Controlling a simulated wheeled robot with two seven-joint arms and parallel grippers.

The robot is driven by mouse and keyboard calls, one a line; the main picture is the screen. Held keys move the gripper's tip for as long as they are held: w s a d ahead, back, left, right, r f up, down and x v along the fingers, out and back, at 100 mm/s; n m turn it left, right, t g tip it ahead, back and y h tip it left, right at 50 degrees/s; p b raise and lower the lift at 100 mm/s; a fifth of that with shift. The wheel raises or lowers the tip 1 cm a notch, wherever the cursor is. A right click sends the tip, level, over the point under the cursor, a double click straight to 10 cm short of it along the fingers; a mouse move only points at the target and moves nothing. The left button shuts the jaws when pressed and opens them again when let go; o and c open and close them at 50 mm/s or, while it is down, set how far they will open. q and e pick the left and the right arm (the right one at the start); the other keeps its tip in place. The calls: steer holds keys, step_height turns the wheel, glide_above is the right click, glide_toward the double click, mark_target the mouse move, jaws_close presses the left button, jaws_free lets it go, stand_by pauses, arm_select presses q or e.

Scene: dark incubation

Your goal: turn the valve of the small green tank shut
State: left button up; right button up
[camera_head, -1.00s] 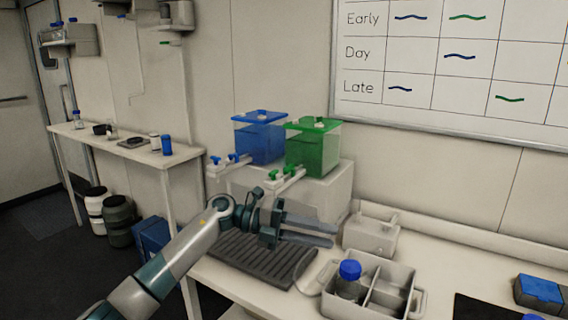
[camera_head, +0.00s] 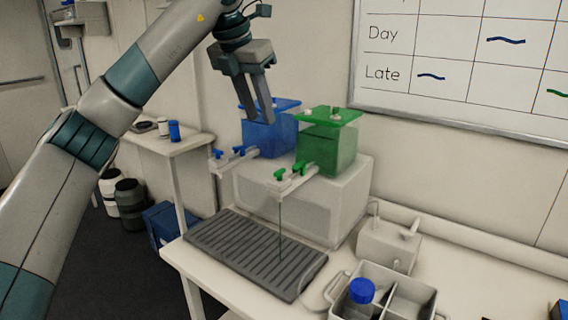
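The small green tank (camera_head: 325,150) stands on a white block at the back of the bench, right of a blue tank (camera_head: 268,136). In front of it a pale spout carries two green handles, a front valve handle (camera_head: 279,174) and a rear one (camera_head: 298,166). A thin green stream (camera_head: 280,225) falls from the spout to the dark ribbed drip tray (camera_head: 240,250). My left gripper (camera_head: 258,118) hangs in the air, fingers down, in front of the blue tank's upper part in the picture. Its fingers are apart with nothing between them. My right gripper is out of view.
Blue valve handles (camera_head: 217,154) sit on the blue tank's spout, close left of the green ones. A grey caddy (camera_head: 408,292) holds a blue-capped bottle (camera_head: 361,292) at the front right. A small pale box (camera_head: 388,246) stands behind it.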

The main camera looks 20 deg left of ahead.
mark_target(279, 170)
arm_select(q)
steer(key=shift+s, duration=0.1)
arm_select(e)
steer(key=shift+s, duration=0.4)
arm_select(q)
steer(key=shift+f, duration=0.1)
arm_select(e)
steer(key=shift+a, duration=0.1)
